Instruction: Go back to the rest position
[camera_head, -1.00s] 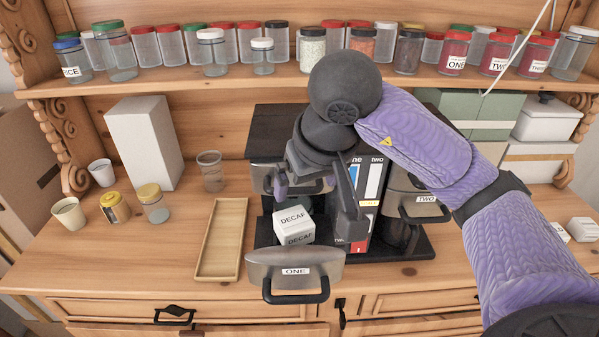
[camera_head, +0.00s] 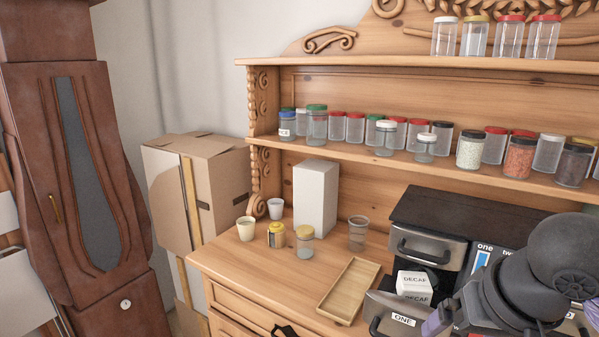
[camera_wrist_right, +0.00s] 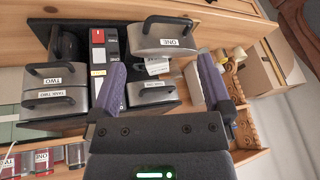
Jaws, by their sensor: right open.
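My right arm comes in at the lower right of the head view, and its dark gripper (camera_head: 452,312) is beside the open drawer labelled ONE (camera_head: 396,318). In the right wrist view the gripper (camera_wrist_right: 158,72) has its two purple fingers wide apart with nothing held between them. A DECAF box also shows in the wrist view (camera_wrist_right: 157,67), beyond the fingers. My left gripper is in neither view.
The black-topped coffee machine (camera_head: 440,215) stands on the wooden dresser close to my right arm. A wooden tray (camera_head: 348,290), jars, cups and a white box (camera_head: 315,199) are to its left. Shelves of jars run above. Cardboard boxes (camera_head: 200,180) and a tall clock (camera_head: 85,170) stand left.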

